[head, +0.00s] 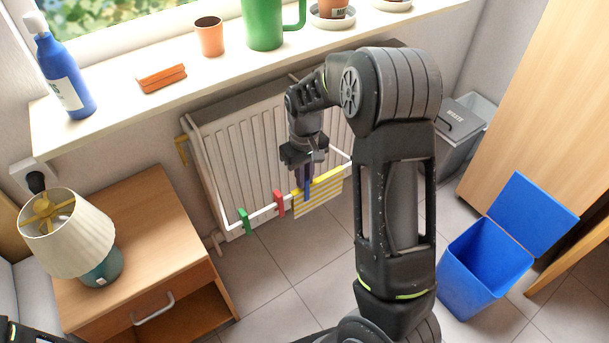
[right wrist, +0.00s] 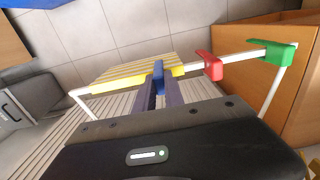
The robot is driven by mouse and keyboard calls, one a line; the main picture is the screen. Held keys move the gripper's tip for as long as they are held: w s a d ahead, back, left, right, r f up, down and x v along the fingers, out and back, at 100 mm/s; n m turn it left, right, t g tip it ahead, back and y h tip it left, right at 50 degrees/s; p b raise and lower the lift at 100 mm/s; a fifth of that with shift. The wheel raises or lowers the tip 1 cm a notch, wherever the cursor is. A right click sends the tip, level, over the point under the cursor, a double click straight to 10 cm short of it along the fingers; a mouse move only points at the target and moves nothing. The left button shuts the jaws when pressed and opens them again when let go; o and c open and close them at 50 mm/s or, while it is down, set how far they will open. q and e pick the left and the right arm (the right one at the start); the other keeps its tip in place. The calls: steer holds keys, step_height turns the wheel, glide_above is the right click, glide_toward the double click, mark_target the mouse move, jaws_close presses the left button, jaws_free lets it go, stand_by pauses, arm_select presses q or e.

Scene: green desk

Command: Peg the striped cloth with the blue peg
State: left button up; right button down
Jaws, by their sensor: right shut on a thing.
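The yellow striped cloth (head: 325,195) hangs over the white rail in front of the radiator; it also shows in the right wrist view (right wrist: 112,73). My right gripper (head: 304,177) is above the rail, shut on the blue peg (head: 307,190). In the right wrist view the blue peg (right wrist: 158,73) is between the fingertips (right wrist: 159,90), at the rail, with yellow cloth on both sides of it. I cannot tell how deep the peg sits on the cloth. My left gripper is not in view; only a dark bit of my left arm shows at the lower left.
A red peg (head: 279,203) and a green peg (head: 244,221) sit on the rail left of the cloth. The radiator (head: 225,135) is behind, under the windowsill (head: 200,82). A bedside cabinet (head: 150,215) stands left, an open blue bin (head: 480,270) right.

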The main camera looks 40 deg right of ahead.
stand_by(0.3)
steer(key=c, duration=1.3)
jaws_free()
steer(key=shift+c, duration=0.2)
step_height(320, 180, up, 8)
steer(key=p, duration=0.6)
steer(key=shift+p, duration=0.3)
steer(key=shift+f, duration=0.1)
